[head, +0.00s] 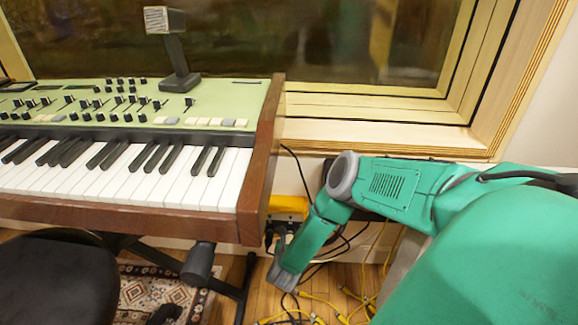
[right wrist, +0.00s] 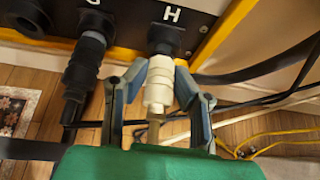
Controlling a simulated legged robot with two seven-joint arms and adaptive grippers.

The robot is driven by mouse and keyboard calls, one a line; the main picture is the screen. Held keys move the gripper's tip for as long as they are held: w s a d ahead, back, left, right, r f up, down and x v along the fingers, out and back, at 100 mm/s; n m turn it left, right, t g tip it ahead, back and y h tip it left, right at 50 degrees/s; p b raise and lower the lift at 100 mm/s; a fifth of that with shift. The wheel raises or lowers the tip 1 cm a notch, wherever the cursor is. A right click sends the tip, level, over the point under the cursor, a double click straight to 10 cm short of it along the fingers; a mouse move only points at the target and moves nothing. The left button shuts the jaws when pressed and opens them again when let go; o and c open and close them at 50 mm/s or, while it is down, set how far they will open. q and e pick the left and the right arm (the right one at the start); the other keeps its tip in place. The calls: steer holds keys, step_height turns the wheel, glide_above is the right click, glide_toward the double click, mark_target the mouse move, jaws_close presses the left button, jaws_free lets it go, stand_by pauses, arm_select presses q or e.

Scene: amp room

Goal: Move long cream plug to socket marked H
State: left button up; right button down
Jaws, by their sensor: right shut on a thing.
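The long cream plug (right wrist: 157,92) is between the fingers of my right gripper (right wrist: 160,88) in the right wrist view. The gripper is shut on it. The plug's far end meets the black round socket marked H (right wrist: 165,40), lined up below the white letter. How deep it sits in the socket cannot be told. In the head view my right gripper (head: 284,276) points down in front of the yellow-edged box (head: 288,204), beside the keyboard's right end. The plug is not clear in that view. My left gripper is not in view.
A black plug (right wrist: 86,55) with a thick cable fills the socket left of H. A black cable (right wrist: 255,70) and a pale cable run at the right. Yellow cables (head: 330,300) lie on the wood floor. The keyboard (head: 257,170) and a dark stool (head: 55,280) stand left.

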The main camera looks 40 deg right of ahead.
steer(key=shift+w+d, duration=0.2)
steer(key=shift+d, duration=0.05)
stand_by(0.6)
steer(key=c, duration=1.3)
jaws_free()
steer(key=shift+o, duration=0.2)
steer(key=shift+s+a, duration=0.1)
steer(key=v, duration=1.1)
steer(key=shift+s+a+r, duration=0.2)
steer(key=shift+s+a, duration=0.05)
